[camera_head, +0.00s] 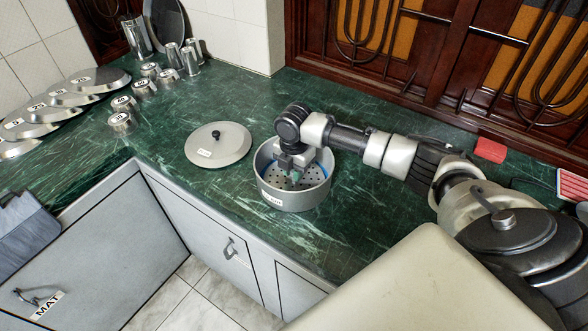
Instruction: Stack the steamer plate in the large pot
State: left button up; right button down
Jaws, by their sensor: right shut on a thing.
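The large grey pot (308,201) stands on the green counter near its front edge, with a white label on its side. A round perforated steamer plate (279,187) lies inside the pot's rim. I cannot tell whether it rests on the bottom. My right gripper (294,178) points down inside the pot and is shut on the steamer plate; the gripper and wrist hide the grip and part of the far rim. My left gripper is out of view.
A grey lid (219,148) with a black knob lies left of the pot. Several labelled lids (55,100) and small metal cups (120,121) are at the left. A red block (490,150) lies at the right back. The counter between pot and cups is mostly clear.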

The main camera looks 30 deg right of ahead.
jog(key=shift+f, duration=0.2)
jog(key=shift+f, duration=0.1)
jog(key=c, duration=1)
grip_release()
notch_tip(320, 180, up, 13)
jog(key=shift+f, duration=0.2)
